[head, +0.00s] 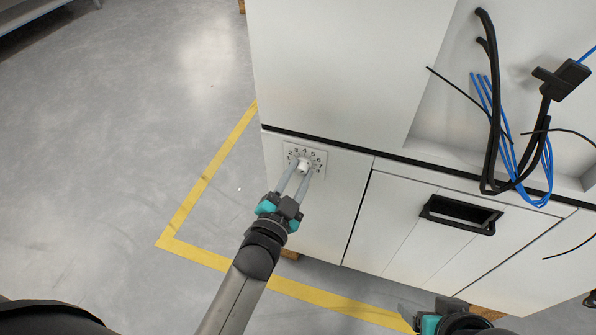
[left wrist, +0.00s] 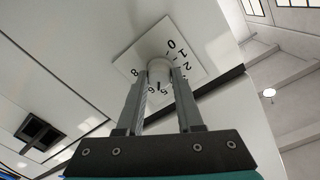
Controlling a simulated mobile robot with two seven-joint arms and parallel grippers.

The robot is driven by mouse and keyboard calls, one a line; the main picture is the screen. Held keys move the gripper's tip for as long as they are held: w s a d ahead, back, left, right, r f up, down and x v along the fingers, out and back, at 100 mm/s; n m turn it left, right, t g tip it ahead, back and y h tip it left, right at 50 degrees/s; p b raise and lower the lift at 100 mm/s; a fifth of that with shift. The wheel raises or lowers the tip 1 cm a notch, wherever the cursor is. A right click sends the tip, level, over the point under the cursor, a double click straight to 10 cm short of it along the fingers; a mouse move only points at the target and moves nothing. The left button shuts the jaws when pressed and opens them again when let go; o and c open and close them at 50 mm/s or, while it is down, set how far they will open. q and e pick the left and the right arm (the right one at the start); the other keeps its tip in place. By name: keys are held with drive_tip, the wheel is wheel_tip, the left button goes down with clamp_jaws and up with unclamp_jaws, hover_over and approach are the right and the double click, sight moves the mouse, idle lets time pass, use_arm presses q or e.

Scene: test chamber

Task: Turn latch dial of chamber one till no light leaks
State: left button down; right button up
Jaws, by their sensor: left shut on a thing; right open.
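The latch dial is a small white knob (left wrist: 159,67) on a square white plate (head: 318,157) with black numbers around it, on the front of the white chamber (head: 290,200). My left gripper (head: 302,168) is shut on the knob, one finger on each side; the left wrist view shows the same grip. The fingers hide part of the knob and some numbers, and I cannot tell the exact setting. No light leak shows around the chamber. My right gripper (head: 420,318) is open and empty at the bottom edge of the head view, below the chamber front, and only partly in view.
A black recessed handle (head: 460,214) is on the panel right of the dial. Black and blue cables (head: 500,110) hang in the open recess at upper right. Yellow floor tape (head: 200,185) borders the chamber.

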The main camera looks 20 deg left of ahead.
use_arm(q)
drive_tip(key=shift+w, duration=0.1)
drive_tip(key=c, duration=0.5)
unclamp_jaws()
drive_tip(key=shift+c, duration=0.2)
drive_tip(key=shift+s+p, duration=0.3)
drive_tip(key=shift+s, duration=0.3)
drive_tip(key=s+a+p, duration=0.1)
drive_tip(key=s+p, duration=0.3)
drive_tip(key=s, duration=1)
drive_tip(key=shift+r, duration=0.15)
use_arm(e)
wheel_tip(320, 180, down, 10)
drive_tip(key=s+g, duration=0.1)
drive_tip(key=g, duration=0.1)
drive_tip(key=shift+s+d+r, duration=0.15)
drive_tip(key=shift+s+d, duration=0.05)
drive_tip(key=shift+d, duration=0.05)
use_arm(q)
drive_tip(key=shift+a, duration=0.1)
